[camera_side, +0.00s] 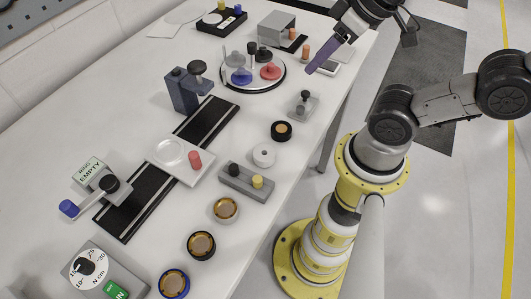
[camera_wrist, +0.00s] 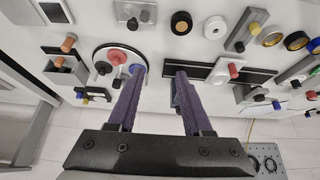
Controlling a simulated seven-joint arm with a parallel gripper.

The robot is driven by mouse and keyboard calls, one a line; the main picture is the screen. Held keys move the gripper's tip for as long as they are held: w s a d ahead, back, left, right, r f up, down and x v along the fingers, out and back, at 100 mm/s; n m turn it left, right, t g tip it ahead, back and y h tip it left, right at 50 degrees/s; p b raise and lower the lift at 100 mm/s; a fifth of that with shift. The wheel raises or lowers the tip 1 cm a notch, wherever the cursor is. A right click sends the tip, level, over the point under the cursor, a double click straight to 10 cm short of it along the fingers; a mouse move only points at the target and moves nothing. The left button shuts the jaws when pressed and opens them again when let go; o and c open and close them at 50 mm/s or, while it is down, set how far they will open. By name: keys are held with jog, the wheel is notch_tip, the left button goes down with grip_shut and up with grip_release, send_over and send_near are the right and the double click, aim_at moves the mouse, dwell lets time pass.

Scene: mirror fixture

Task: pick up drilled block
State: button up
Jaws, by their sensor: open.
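A grey oblong block (camera_side: 247,182) looks most like the drilled block, though I cannot be sure. In the wrist view the block (camera_wrist: 247,30) is at the upper right, beyond the fingers. My gripper (camera_side: 309,70) has purple fingers and hangs above the far part of the table, well away from the block. In the wrist view my gripper (camera_wrist: 161,74) has its two fingers apart with nothing held between them.
A round turntable (camera_side: 236,84) with red and blue knobbed pieces stands near my gripper. A grey knobbed plate (camera_side: 310,111), a black ring (camera_side: 281,131) and a white ring (camera_side: 264,155) lie between gripper and block. A dark upright clamp (camera_side: 183,92) stands by the rail.

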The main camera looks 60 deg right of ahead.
jog(key=o, duration=0.8)
jog(key=shift+c, duration=0.2)
jog(key=n+g, duration=0.6)
jog(key=n, duration=0.9)
send_over(265, 150)
notch_tip(265, 150, down, 4)
jog(key=f, duration=1.4)
jog(key=shift+s+a, duration=0.1)
jog(key=shift+a, duration=0.15)
